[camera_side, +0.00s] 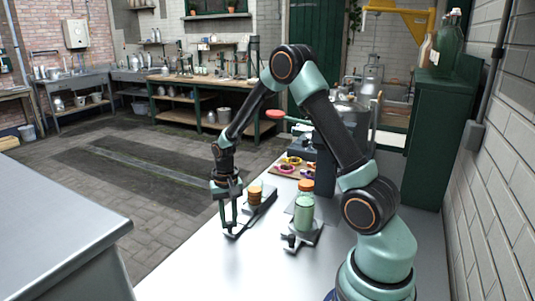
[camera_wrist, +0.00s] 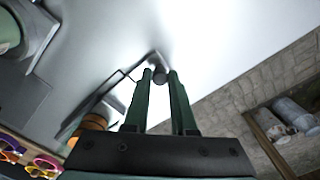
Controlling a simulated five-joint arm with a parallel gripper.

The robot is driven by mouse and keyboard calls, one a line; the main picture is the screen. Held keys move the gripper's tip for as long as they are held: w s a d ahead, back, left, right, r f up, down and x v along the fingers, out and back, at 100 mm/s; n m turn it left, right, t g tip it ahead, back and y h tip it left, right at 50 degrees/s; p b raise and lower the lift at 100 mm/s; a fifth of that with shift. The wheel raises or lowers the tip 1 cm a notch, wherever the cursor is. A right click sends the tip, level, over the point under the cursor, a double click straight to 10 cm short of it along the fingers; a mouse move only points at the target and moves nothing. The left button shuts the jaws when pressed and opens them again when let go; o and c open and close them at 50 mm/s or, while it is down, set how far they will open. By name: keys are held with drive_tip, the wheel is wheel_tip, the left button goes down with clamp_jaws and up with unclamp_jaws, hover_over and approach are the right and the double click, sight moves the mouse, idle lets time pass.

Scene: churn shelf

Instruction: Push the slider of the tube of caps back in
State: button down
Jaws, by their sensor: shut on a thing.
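The tube of caps (camera_side: 255,194), a short stack of orange-brown caps, stands on a dark base on the pale worktop. Its caps also show in the wrist view (camera_wrist: 94,122), left of my fingers and partly hidden. The slider (camera_side: 243,227) is a grey piece reaching out from the base's near side. In the wrist view its thin arms lead to a dark knob (camera_wrist: 159,75) at the outer end. My gripper (camera_side: 230,228) points down at this end, its fingers closed around the knob. The exact finger contact is small and hard to see.
A bottle (camera_side: 304,213) with an orange cap stands on a grey holder just right of the tube. Coloured rings (camera_side: 288,165) lie behind, and a red knob (camera_side: 277,114) sticks out above. The worktop (camera_side: 200,265) in front is clear.

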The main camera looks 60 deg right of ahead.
sight(245, 216)
drive_tip(key=shift+d, duration=0.1)
idle(0.7)
drive_tip(key=d, duration=0.8)
drive_tip(key=c, duration=0.7)
unclamp_jaws()
wheel_tip(245, 216, up, 12)
drive_tip(key=shift+r, duration=0.1)
